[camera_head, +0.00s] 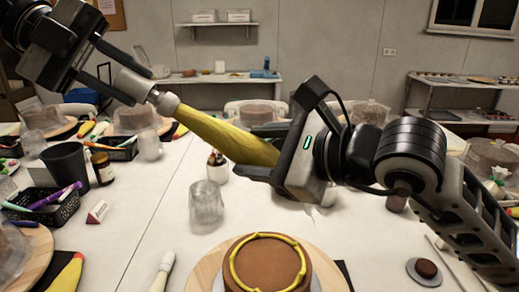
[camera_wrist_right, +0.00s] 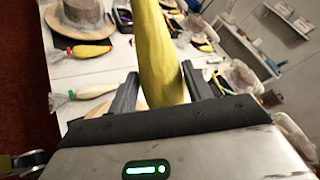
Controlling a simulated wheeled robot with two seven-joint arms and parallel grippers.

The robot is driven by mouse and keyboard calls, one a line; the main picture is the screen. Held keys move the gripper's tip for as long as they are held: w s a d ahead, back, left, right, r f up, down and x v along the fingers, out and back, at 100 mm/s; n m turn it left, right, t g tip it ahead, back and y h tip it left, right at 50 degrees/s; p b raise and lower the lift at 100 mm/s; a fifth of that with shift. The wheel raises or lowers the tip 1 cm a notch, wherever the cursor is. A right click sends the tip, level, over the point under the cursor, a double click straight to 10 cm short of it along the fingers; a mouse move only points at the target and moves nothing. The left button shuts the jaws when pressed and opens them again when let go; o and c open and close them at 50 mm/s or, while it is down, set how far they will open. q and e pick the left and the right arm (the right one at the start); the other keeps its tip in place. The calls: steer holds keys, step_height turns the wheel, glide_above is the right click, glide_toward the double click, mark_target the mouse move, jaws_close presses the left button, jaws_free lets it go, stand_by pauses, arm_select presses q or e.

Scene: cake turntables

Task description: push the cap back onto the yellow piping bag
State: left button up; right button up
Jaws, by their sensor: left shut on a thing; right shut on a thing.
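The yellow piping bag (camera_head: 225,133) hangs in the air above the table, slanting down to the right. My right gripper (camera_head: 258,155) is shut on its lower, wide part. In the right wrist view the yellow bag (camera_wrist_right: 157,50) stands between both fingers of the right gripper (camera_wrist_right: 158,85). My left gripper (camera_head: 130,84) is shut on the pale grey cap (camera_head: 132,84) at the bag's upper left end. The cap lies in line with the bag's whitish collar (camera_head: 166,103) and appears to meet its tip. I cannot tell how far on it sits.
Below stands a brown cake (camera_head: 268,277) with a yellow ring on a turntable. A clear cup (camera_head: 206,203) and a small bottle (camera_head: 217,166) stand behind it. A dark cup (camera_head: 67,166) and black basket (camera_head: 45,204) are at left. The table's middle is mostly clear.

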arm_select(q)
steer(key=shift+x, duration=0.95)
stand_by(0.7)
steer(key=o, duration=1)
steer(key=shift+c, duration=0.2)
steer(key=shift+a, duration=0.1)
steer(key=w+v, duration=0.1)
steer(key=v, duration=1)
steer(key=shift+s+a+r, duration=0.3)
steer(key=shift+s+a, duration=0.05)
steer(key=shift+s, duration=0.15)
